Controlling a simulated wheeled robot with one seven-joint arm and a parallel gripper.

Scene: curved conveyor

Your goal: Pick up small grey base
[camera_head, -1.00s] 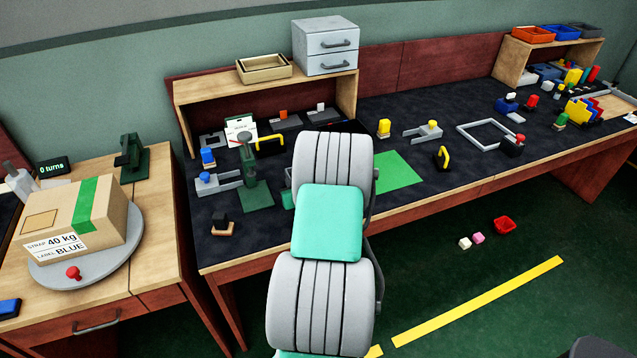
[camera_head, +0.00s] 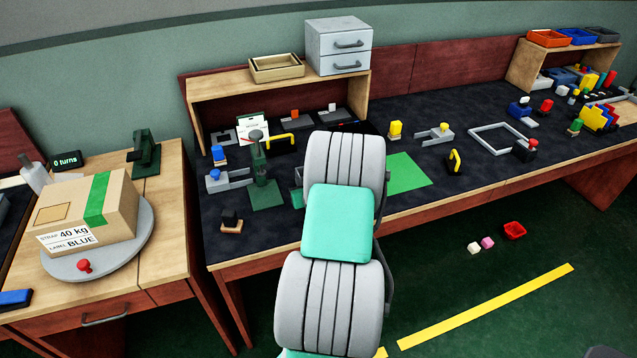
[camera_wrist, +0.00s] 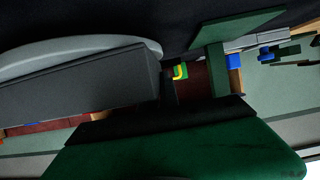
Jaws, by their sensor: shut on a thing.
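In the wrist view a dark grey, flat-sided block (camera_wrist: 85,95), which looks like the small grey base, fills the left side close to the lens. My gripper (camera_wrist: 165,122) shows only in part at the lower middle of that view, shut on this block. The fingertips and the exact contact are too dark to make out. In the head view my arm's grey and turquoise links stand in front of the bench and hide my gripper and whatever it holds.
The long dark-topped bench (camera_head: 275,228) carries a green press (camera_head: 262,175), a green mat (camera_head: 410,172) and several small fixtures. A wooden shelf (camera_head: 225,85) stands behind the arm. At left a boxed parcel (camera_head: 85,215) sits on a round turntable (camera_head: 70,268).

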